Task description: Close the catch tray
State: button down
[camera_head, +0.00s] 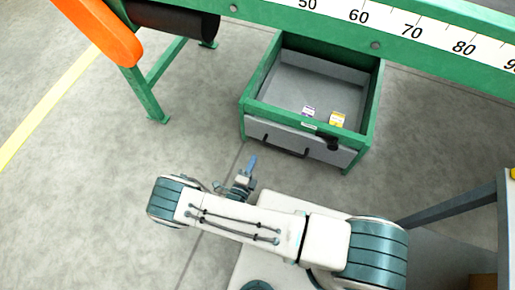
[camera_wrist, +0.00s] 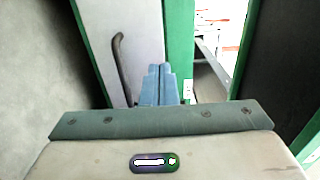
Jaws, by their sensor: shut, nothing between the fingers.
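The catch tray is a grey bin in a green frame (camera_head: 376,105), below the green rail in the head view. Its pale grey front panel (camera_head: 262,131) faces my arm and carries a dark bar handle (camera_head: 285,150). I cannot tell how far the panel stands out from the frame. In the wrist view the panel (camera_wrist: 140,40) and its handle (camera_wrist: 121,65) are upright left of a green post (camera_wrist: 180,40). My gripper (camera_head: 252,160) is shut and empty, fingers together, just in front of the panel's left part. In the wrist view its blue-grey fingertips (camera_wrist: 158,70) overlap the panel's edge; contact is unclear.
Inside the tray lie a small yellow carton (camera_head: 337,119) and a small white and purple one (camera_head: 308,110). An orange part (camera_head: 105,30) and a green leg (camera_head: 143,95) stand left. The floor at left is clear.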

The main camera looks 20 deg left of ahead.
jog(key=b, duration=0.2)
send_near(256, 121)
jog(key=w+b, duration=0.5)
jog(key=shift+w+d+f, duration=0.1)
jog(key=shift+w+d, duration=0.1)
jog(key=shift+w, duration=0.7)
jog(key=shift+r, duration=0.2)
